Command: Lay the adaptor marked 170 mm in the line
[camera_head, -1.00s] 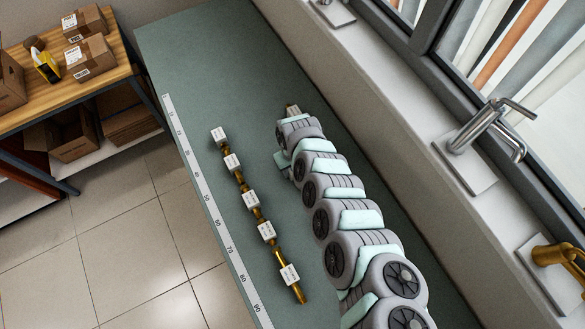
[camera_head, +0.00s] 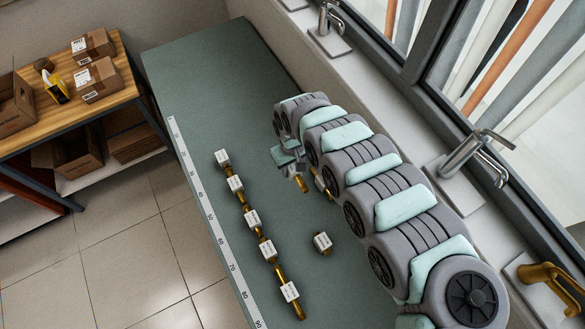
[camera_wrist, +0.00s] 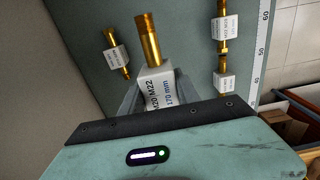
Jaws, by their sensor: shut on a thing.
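My gripper (camera_wrist: 152,92) is shut on an adaptor (camera_wrist: 152,40) with a brass end and a white label reading M20/M22 and 170 mm. In the head view the gripper (camera_head: 288,158) is over the green bench, right of the line, and the brass end of the held adaptor (camera_head: 301,184) points down right. Whether it touches the bench I cannot tell. The line of labelled brass adaptors (camera_head: 252,218) runs along the ruler. In the wrist view, line adaptors (camera_wrist: 226,28) lie to the right of the held one, apart from it.
A loose labelled adaptor (camera_head: 322,242) lies on the bench right of the line. Another brass piece (camera_head: 327,194) is partly hidden by my arm. A loose adaptor (camera_wrist: 116,55) lies left of the held one in the wrist view. The ruler (camera_head: 208,215) follows the bench's left edge.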

